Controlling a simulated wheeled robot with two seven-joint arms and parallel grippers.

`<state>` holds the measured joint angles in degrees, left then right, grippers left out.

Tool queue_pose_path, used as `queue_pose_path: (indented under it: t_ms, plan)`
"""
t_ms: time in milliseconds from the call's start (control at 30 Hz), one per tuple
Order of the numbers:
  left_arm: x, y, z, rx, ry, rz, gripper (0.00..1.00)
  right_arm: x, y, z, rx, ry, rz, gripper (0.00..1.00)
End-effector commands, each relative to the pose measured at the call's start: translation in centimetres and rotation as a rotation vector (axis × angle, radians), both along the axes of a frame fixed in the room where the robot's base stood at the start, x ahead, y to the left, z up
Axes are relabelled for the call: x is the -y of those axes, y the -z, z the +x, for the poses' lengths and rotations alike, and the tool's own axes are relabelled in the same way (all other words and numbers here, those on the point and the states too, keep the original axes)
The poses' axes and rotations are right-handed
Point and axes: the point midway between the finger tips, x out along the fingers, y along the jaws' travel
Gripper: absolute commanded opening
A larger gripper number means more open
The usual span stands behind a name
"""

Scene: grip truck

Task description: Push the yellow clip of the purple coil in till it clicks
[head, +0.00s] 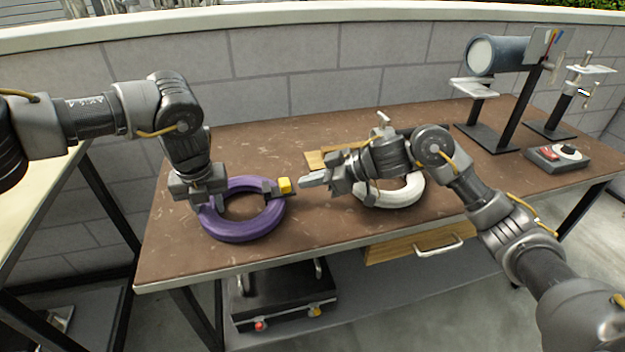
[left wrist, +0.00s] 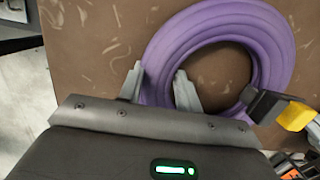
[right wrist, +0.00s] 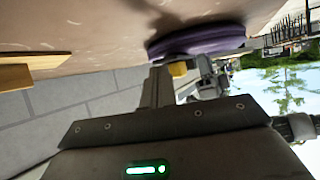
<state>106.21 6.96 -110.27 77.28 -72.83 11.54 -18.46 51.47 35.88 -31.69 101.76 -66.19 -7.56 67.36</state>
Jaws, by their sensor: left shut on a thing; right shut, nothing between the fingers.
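The purple coil (head: 243,229) lies flat on the brown table, and it fills the upper part of the left wrist view (left wrist: 270,35). Its yellow clip (head: 285,185) sticks out of a black holder on the coil's right side; the clip also shows in the left wrist view (left wrist: 296,116). My left gripper (head: 213,207) is shut on the coil's left side, one finger on each side of the ring (left wrist: 158,88). My right gripper (head: 303,182) is shut and empty, its tips pointing left at the clip with a small gap in the head view. In the right wrist view the clip (right wrist: 178,69) appears just past the fingertips.
A white coil (head: 400,192) lies behind and under my right arm, near a wooden board (head: 318,160). A stand with a dark cylinder (head: 497,55) and a red-and-black switch box (head: 556,158) stand at the right. A black case (head: 283,296) sits below the table.

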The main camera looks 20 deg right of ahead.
Motion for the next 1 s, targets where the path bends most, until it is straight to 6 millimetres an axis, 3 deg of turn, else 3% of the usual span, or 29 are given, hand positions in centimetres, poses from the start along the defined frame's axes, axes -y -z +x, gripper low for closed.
queue_pose_path:
  t_ms: [1000]
  plan:
    - [0.1,-0.1,0.0,0.001,0.001,-0.002,0.03,-2.8,-0.1,-0.1,0.0,-0.001,0.001,0.0]
